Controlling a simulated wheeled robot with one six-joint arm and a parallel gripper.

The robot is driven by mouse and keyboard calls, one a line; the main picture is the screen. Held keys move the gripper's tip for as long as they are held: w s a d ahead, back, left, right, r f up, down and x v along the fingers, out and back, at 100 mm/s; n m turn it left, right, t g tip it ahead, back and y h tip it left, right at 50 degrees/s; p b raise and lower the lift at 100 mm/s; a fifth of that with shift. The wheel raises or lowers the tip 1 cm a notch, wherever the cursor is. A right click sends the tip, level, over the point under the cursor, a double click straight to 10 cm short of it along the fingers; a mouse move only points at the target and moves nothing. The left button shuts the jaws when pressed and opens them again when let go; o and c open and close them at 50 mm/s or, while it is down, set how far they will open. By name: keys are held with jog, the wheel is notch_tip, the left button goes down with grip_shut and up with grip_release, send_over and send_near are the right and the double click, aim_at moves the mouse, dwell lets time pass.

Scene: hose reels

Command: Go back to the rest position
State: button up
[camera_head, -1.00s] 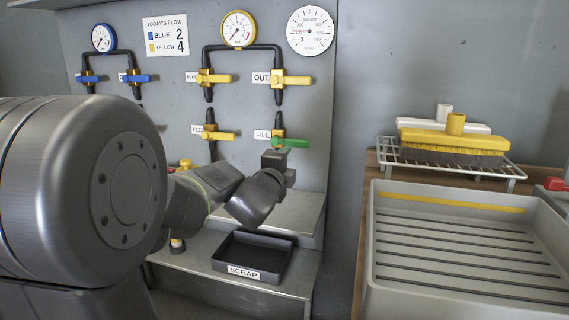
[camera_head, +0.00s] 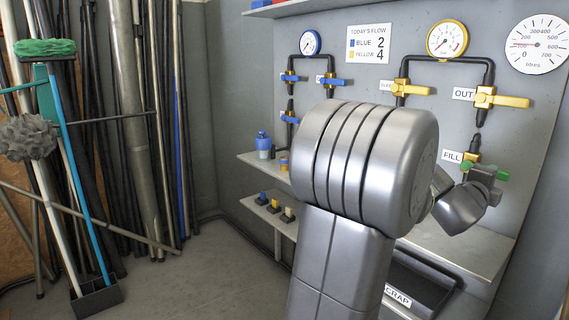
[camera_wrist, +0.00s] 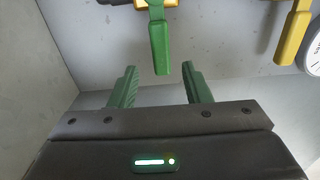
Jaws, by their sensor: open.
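My gripper (camera_wrist: 159,70) is open and empty in the wrist view, with its two green fingers apart. The green FILL valve handle (camera_wrist: 160,45) lies just beyond the fingertips, in line with the gap between them. In the head view my gripper (camera_head: 484,175) is at the FILL valve (camera_head: 472,150) on the grey panel, partly covering the green handle (camera_head: 501,176). Whether the fingers touch the handle cannot be told. My large arm link hides part of the panel's middle.
The OUT valve's yellow handle (camera_head: 508,101) is above my gripper. Below is the SCRAP tray (camera_head: 425,285), partly hidden. Small blue and yellow items (camera_head: 270,202) stand on shelves at left. Poles and a green brush (camera_head: 45,47) lean at far left. Floor between is clear.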

jog(key=x, duration=0.5)
jog(key=shift+w+d, duration=0.1)
jog(key=shift+d, duration=0.1)
jog(key=v, duration=1.3)
jog(key=w+d+r+n+p, duration=0.1)
jog(key=w+d+p, duration=0.1)
jog(key=w+d, duration=0.6)
jog(key=shift+w+d+n+p, duration=0.2)
jog(key=shift+d+n+p, duration=0.15)
jog(key=shift+d, duration=0.7)
